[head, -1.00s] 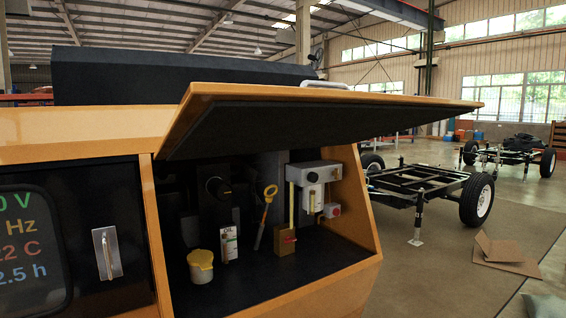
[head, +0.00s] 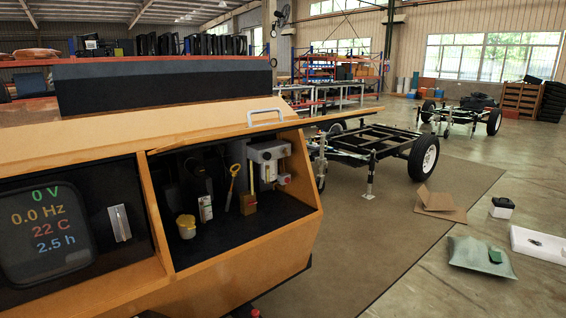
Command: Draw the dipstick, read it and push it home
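The dipstick (head: 231,184) shows its yellow ring handle at the top and a dark shaft below, upright inside the open bay of the orange machine (head: 110,138). A yellow-lidded cup (head: 186,226) stands further left on the bay floor. The dipstick's lower end is hard to make out. Neither of my grippers is clearly in view.
A display panel (head: 50,235) is at left. Cardboard (head: 440,204), a grey-green bag (head: 480,256) and a white tray (head: 540,243) lie on the floor at right. Trailer frames (head: 370,143) stand behind.

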